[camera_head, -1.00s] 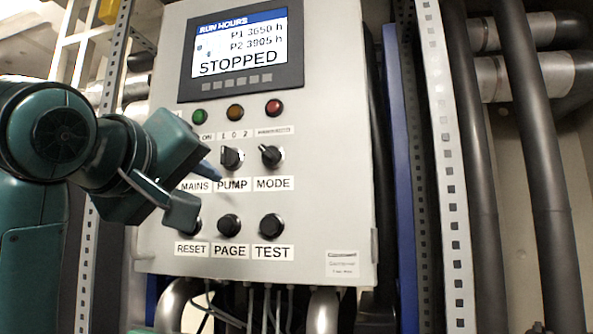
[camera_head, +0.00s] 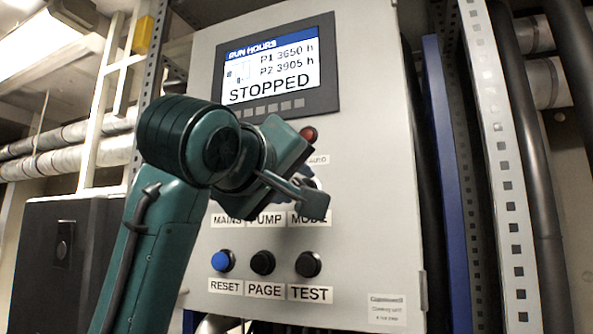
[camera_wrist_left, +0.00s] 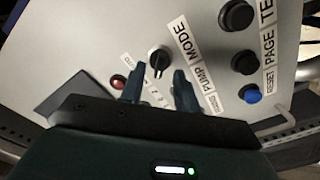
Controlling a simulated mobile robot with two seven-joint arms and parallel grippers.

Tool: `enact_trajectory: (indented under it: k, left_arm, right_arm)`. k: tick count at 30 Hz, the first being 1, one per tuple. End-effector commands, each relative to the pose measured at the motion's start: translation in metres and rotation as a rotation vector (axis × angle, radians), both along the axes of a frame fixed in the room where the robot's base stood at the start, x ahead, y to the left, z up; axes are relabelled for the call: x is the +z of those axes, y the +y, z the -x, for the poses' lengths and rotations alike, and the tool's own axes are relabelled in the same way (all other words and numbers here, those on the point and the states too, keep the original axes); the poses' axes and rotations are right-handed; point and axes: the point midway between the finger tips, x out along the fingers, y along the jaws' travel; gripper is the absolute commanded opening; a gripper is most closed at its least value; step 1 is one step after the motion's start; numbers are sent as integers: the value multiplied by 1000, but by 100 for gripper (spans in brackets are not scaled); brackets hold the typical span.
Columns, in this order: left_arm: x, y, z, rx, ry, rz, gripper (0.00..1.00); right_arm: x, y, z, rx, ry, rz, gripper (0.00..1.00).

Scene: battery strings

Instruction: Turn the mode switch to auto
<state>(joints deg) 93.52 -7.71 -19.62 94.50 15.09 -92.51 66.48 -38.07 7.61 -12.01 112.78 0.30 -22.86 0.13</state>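The mode switch is a black rotary knob (camera_wrist_left: 158,60) with a pale pointer line, seen in the left wrist view beside the MODE label. In the head view my left gripper (camera_head: 312,186) is at the panel over the mode switch's place and hides most of it, above the MODE label (camera_head: 310,219). In the left wrist view my left gripper (camera_wrist_left: 158,78) is open. Its two fingers are apart, with the knob between and just beyond the tips; I cannot tell whether they touch it. My right gripper is in neither view.
The grey control cabinet (camera_head: 355,245) has a screen (camera_head: 280,70) reading STOPPED. Below the switches are a blue RESET button (camera_head: 222,261) and black PAGE (camera_head: 262,262) and TEST (camera_head: 308,264) buttons. A perforated metal upright (camera_head: 497,150) stands to the right.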

Motion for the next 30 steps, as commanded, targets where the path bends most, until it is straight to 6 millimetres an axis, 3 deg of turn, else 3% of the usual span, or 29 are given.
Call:
enact_trajectory:
  k: [6, 15, 27, 30]
  left_arm:
    - [0, -7, -17, 1, 0, 0, 32]
    - [-1, -7, -19, 1, 0, 0, 32]
    - [0, -7, -19, 1, 0, 0, 0]
    - [0, -7, -19, 1, 1, 0, 0]
  right_arm:
    - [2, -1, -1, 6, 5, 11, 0]
    - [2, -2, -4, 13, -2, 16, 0]
    - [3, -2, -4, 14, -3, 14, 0]
    - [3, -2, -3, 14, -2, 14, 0]
